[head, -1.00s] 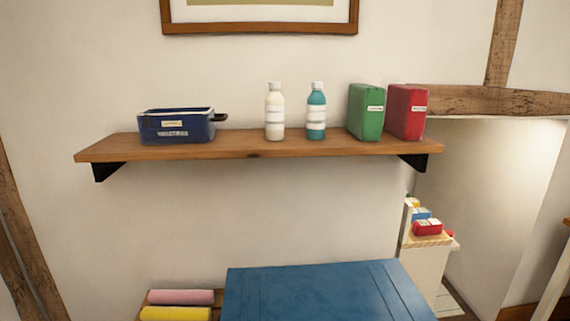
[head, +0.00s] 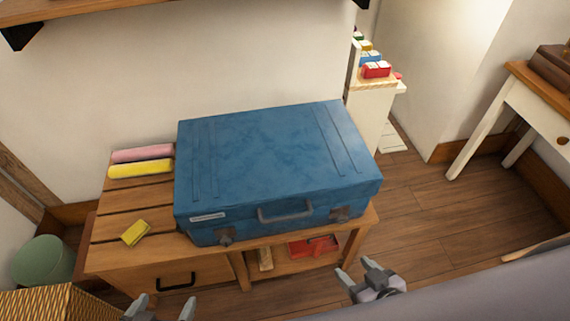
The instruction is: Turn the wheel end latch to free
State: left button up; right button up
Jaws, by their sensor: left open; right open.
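A blue suitcase (head: 270,155) lies flat with its lid shut on a slatted wooden bench (head: 112,228). Its front face has a handle (head: 286,213) in the middle, a left latch (head: 225,236) near the left corner and a right latch (head: 340,214) towards the right corner. No wheels show, so I cannot tell which latch is at the wheel end, and the latches are too small to read their position. My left gripper (head: 162,307) is open and empty at the bottom edge, in front of the bench. My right gripper (head: 357,272) is open and empty, below the right latch and apart from it.
Pink and yellow rolls (head: 141,161) and a yellow sponge-like block (head: 135,232) lie on the bench left of the suitcase. A red item (head: 313,246) sits on the shelf below. A green bin (head: 44,262) stands at left. The floor (head: 430,225) at right is clear.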

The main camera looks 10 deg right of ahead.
aim_at(226, 241)
jog(key=k+l+u, duration=0.15)
jog(key=l, duration=0.25)
jog(key=l+u, duration=0.1)
jog(key=l, duration=0.3)
jog(key=k+l+u, duration=0.15)
jog(key=l, duration=0.25)
jog(key=k+l+u, duration=0.15)
jog(key=l, duration=0.2)
